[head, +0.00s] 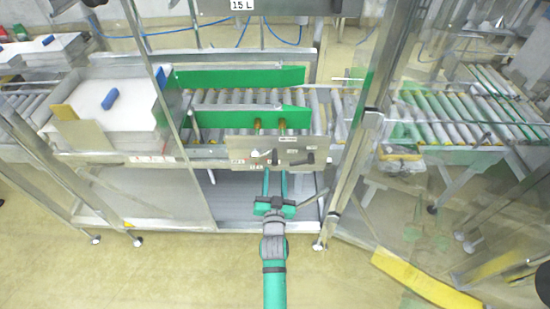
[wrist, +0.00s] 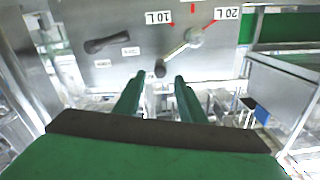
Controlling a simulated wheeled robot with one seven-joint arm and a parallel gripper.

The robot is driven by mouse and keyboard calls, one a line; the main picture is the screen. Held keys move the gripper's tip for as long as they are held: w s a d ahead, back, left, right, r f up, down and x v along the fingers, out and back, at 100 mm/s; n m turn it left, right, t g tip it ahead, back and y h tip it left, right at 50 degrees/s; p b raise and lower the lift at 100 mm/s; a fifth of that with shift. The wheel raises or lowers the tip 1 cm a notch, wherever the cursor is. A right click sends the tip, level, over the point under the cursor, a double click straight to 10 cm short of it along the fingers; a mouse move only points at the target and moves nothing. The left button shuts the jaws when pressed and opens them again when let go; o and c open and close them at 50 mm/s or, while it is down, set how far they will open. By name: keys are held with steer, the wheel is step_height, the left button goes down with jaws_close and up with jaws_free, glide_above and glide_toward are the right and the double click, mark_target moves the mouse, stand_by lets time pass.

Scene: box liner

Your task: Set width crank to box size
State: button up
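The metal control panel (head: 270,147) stands in front of the roller conveyor. In the wrist view, the width crank (wrist: 195,37) has a round hub, and its arm runs down-left to a dark knob (wrist: 160,69). Labels 10 L (wrist: 158,18) and 20 L (wrist: 227,13) flank the hub, with red marks. A longer red line runs from the hub toward 20 L; I cannot tell if it is a pointer. The wrist view is turned about against the head view. My gripper (head: 275,172) is open and empty, its green fingers apart, near the panel edge. The knob appears beyond the finger gap.
A second, black lever (wrist: 107,44) sits on the same panel. Green guide walls (head: 240,76) run along the rollers. A 15 L sign (head: 241,5) hangs above. Frame posts and clear panels rise on both sides.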

mark_target(275, 164)
steer(key=w, duration=0.8)
steer(key=shift+w, duration=0.25)
jaws_close()
